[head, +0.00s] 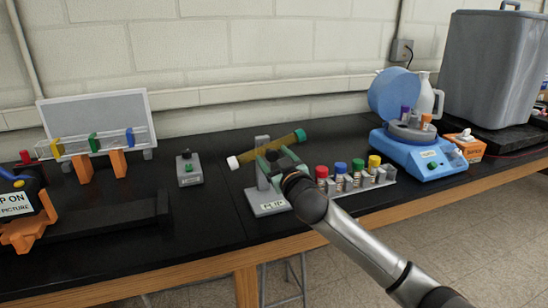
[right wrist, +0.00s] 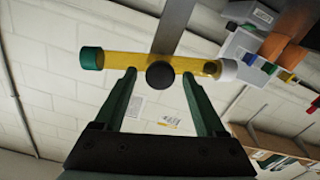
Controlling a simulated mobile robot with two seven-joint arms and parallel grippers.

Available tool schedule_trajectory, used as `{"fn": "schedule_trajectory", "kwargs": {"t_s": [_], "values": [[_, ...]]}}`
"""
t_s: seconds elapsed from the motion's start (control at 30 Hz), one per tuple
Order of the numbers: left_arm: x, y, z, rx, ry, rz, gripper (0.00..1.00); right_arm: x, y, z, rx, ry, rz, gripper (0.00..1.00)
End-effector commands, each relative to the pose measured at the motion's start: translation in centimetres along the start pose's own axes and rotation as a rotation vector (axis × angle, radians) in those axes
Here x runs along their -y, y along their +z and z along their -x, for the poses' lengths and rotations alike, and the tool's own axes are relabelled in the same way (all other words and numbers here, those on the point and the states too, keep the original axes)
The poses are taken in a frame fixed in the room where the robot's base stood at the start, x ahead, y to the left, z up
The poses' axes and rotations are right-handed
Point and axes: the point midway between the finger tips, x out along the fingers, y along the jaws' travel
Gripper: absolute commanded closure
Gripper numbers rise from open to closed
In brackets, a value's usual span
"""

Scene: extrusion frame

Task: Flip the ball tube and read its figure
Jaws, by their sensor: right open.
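The ball tube (head: 268,148) is a clear amber tube with a white cap at its lower left end and a green cap at its upper right end in the head view. It is tilted on a grey stand (head: 267,203) with a small label, too small to read surely. In the right wrist view the tube (right wrist: 122,61) has a round dark knob (right wrist: 160,75) at its middle. My right gripper (head: 272,160) is open; in the right wrist view its green fingers (right wrist: 160,76) stand on either side of the knob, close to the tube.
A rack of several colour-capped bottles (head: 388,173) stands right of the stand, close to my right arm. A blue centrifuge (head: 418,165) is further right. Bare black bench (head: 210,215) is left of the stand.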

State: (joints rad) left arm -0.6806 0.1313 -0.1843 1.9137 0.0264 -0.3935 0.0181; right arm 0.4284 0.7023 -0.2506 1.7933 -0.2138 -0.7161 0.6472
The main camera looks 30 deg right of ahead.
Motion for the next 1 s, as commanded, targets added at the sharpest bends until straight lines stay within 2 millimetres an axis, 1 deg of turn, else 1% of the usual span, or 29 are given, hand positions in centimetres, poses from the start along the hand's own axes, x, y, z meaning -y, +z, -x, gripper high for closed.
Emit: {"fn": "schedule_trajectory", "kwargs": {"t_s": [0.07, 0.13, 0.7, 0.73, 1.0], "values": [[0.02, -0.03, -0.02, -0.001, 0.000, 0.000, 0.50, 0.01, -0.01, 0.01, 0.000, 0.000, 0.000, 0.27], [0.02, -0.04, -0.03, -0.001, 0.000, 0.000, 0.50, 0.01, -0.01, 0.02, 0.000, 0.000, -0.001, 0.34], [0.04, -0.10, -0.04, -0.001, -0.001, 0.000, 0.50, 0.01, 0.00, 0.04, 0.000, 0.000, 0.000, 0.98], [0.04, -0.10, -0.04, -0.002, -0.001, 0.000, 0.50, 0.01, 0.00, 0.04, 0.000, 0.000, 0.000, 1.00], [0.04, -0.12, -0.05, -0.002, -0.001, 0.000, 0.50, 0.01, 0.00, 0.04, 0.000, 0.000, 0.000, 1.00]]}}
